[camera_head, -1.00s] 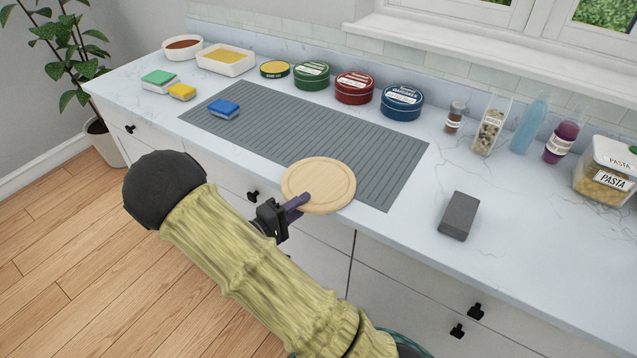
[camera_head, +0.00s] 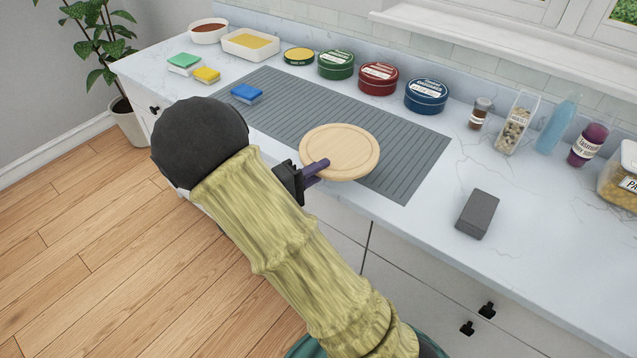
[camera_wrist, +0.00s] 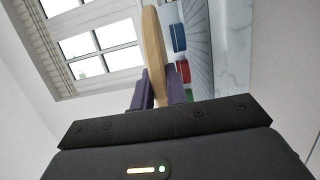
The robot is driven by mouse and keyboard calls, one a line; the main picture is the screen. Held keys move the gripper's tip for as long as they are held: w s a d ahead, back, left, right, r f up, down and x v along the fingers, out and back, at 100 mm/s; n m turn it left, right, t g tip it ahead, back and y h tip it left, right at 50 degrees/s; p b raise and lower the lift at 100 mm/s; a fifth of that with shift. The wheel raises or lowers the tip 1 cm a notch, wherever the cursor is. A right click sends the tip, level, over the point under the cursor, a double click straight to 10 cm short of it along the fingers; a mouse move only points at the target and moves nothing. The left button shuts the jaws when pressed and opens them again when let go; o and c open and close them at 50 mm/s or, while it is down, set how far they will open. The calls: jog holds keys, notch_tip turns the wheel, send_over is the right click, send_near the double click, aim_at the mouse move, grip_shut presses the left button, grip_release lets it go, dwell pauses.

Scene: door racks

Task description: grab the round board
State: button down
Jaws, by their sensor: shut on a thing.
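The round board (camera_head: 341,148) is a pale wooden disc. In the head view it is held flat above the front part of the grey ribbed mat (camera_head: 408,178). My gripper (camera_head: 318,170) is shut on the board's near left edge with its purple fingers. In the wrist view the board (camera_wrist: 154,48) shows edge-on between the two fingers of my gripper (camera_wrist: 158,88). The board looks clear of the mat, though the exact gap is hard to judge.
Blue (camera_head: 427,95), red (camera_head: 379,78) and green (camera_head: 336,64) tins stand along the back. A dark grey block (camera_head: 478,213) lies right of the mat. A blue sponge (camera_head: 246,94) rests on the mat. Jars and bottles stand at the back right.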

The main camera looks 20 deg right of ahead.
jog(key=shift+r, duration=1.2)
